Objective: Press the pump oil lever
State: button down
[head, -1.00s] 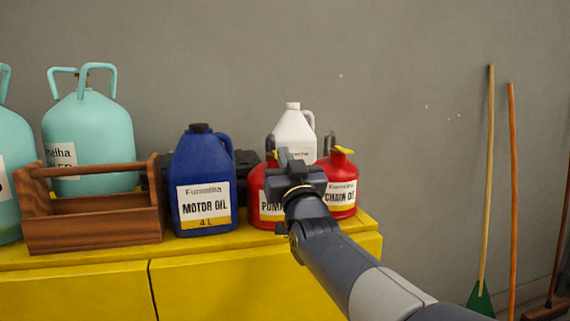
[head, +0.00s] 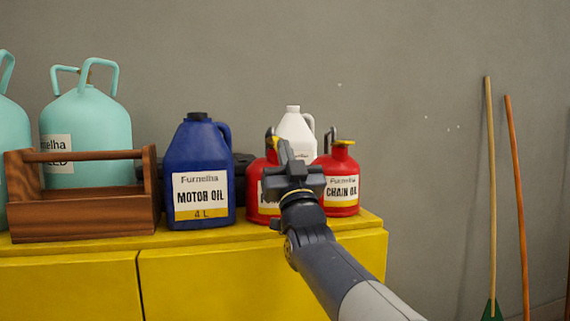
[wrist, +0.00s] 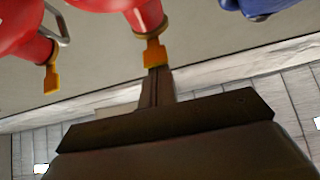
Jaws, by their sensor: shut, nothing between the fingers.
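The red pump oil can (head: 262,182) stands on the yellow cabinet, its label mostly hidden behind my gripper. Its yellow lever shows just left of my fingertips. In the wrist view, which looks upside down, the orange-yellow lever (wrist: 155,52) of the middle red can lies right at the tip of my gripper (wrist: 157,72). They look touching or nearly so. In the head view my gripper (head: 285,150) is shut and empty in front of the can. The similar red chain oil can (head: 341,188) stands to the right; its lever (wrist: 52,80) shows at left in the wrist view.
A blue motor oil jug (head: 202,170) stands left of the pump oil can, and a white jug (head: 296,135) behind it. A wooden tool carrier (head: 80,210) and teal tanks (head: 88,125) are farther left. Broom handles (head: 490,180) lean at right.

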jog(key=s+d+f, duration=0.2)
jog(key=s, duration=0.6)
jog(key=shift+s+d+f+b, duration=0.3)
jog(key=shift+s+f+b, duration=0.05)
jog(key=shift+b, duration=0.05)
dwell(0.7)
jog(key=w+a+r+g+h+p, duration=0.1)
jog(key=w+a+r+g+p, duration=0.1)
jog(key=w+r+p, duration=0.5)
jog(key=w+p, duration=0.2)
jog(key=p, duration=0.1)
jog(key=shift+a+r, duration=0.15)
jog(key=shift+a, duration=0.2)
